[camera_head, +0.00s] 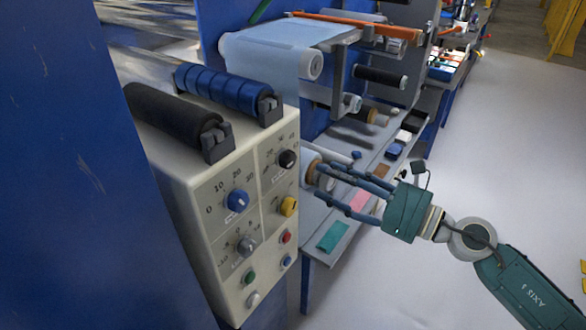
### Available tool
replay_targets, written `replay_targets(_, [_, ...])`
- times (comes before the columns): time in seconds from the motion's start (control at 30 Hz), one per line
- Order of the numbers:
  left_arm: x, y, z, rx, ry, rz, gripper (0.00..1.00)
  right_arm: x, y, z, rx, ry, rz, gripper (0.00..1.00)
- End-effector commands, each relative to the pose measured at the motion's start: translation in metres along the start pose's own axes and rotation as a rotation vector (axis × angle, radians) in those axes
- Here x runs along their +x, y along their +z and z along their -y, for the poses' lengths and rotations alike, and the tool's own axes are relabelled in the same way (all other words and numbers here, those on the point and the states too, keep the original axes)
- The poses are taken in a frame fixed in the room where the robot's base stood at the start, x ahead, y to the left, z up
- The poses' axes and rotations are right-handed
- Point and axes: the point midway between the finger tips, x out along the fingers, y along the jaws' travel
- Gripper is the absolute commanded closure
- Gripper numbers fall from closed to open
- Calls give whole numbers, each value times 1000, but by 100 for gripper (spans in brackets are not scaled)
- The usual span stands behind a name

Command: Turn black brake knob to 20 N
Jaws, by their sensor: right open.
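The black brake knob (288,158) is at the upper right of the cream control panel (215,192), with a dial scale around it. Its scale figures and pointer are too small to read surely. My right gripper (321,182) is open and empty, to the right of the panel and a little lower than the black knob in the picture. Its fingers point left toward the panel's edge and appear apart from the knob. My left gripper is not in view.
Near the black knob are a blue knob (237,201), yellow knob (289,206) and grey knob (246,245). Several small buttons sit below. Black (176,118) and blue (227,92) rollers lie atop the panel. A film roll (270,57) and grey shelf stand behind; floor at right is clear.

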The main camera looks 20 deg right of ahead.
Motion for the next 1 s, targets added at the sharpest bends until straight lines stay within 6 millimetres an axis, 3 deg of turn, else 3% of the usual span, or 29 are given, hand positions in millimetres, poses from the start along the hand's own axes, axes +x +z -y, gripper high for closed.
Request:
replay_targets(0.17, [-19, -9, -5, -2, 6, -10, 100, 28, 8, 1, 2, -2, 4, 49])
replay_targets(0.5, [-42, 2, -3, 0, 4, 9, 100, 81, 4, 1, 6, -4, 3, 49])
replay_targets(0.7, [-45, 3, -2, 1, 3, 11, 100, 93, 2, 1, 4, -2, 2, 49])
replay_targets(0.97, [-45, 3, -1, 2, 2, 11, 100, 94, 0, 1, 4, -2, 0, 49])
replay_targets(1.0, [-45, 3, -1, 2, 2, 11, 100, 94, 0, 1, 4, -2, 0, 55])
